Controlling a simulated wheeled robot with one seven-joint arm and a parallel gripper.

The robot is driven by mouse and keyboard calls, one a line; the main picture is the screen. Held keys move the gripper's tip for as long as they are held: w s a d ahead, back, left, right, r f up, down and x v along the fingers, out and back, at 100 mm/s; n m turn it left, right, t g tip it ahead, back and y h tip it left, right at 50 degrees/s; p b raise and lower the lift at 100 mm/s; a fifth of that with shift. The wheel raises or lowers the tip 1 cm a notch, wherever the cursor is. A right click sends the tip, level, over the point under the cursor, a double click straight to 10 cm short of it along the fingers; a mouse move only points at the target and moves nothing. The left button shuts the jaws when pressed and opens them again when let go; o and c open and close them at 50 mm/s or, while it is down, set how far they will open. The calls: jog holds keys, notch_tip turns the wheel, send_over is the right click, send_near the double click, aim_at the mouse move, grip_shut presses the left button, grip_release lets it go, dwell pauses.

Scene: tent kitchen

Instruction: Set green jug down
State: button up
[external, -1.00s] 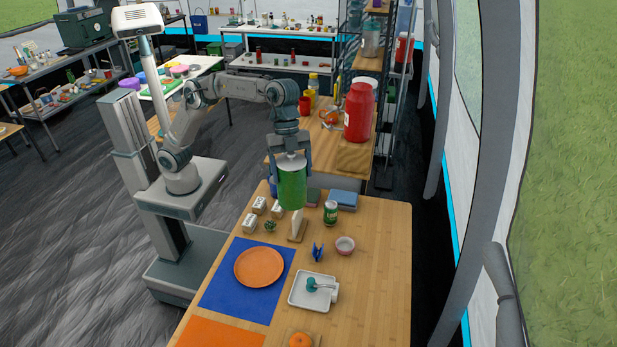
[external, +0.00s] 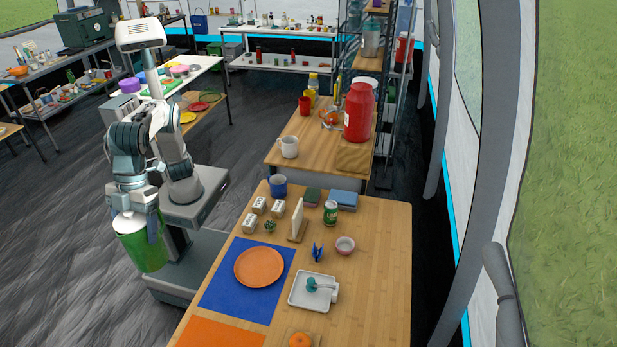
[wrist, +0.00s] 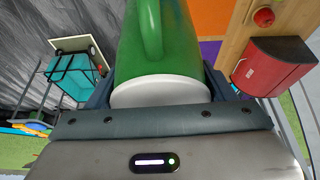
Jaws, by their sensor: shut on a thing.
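The green jug (external: 143,247) hangs in the air over the dark floor, to the left of the wooden table (external: 375,265). It has a white top, and in the wrist view its green body and handle (wrist: 152,28) fill the upper middle. My gripper (external: 137,222) is shut on the jug near its white end. In the wrist view the jug (wrist: 170,60) sits between the two fingers, its white rim close to the palm.
The near table holds a blue mat (external: 222,300) with an orange plate (external: 259,267), a white tray (external: 298,293), a green can (external: 330,213), a bowl (external: 345,245) and a blue mug (external: 277,186). Its right side is bare. A second wooden table (external: 303,160) stands behind.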

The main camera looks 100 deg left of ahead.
jog(key=shift+s+d+f, duration=0.2)
jog(key=shift+s, duration=0.25)
notch_tip(320, 180, down, 18)
jog(key=w+a+f, duration=0.2)
jog(key=w+f, duration=0.9)
jog(key=shift+w+a, duration=0.15)
jog(key=shift+w, duration=0.15)
jog(key=shift+f, duration=0.15)
jog(key=shift+f, duration=0.1)
jog(key=o, duration=1.7)
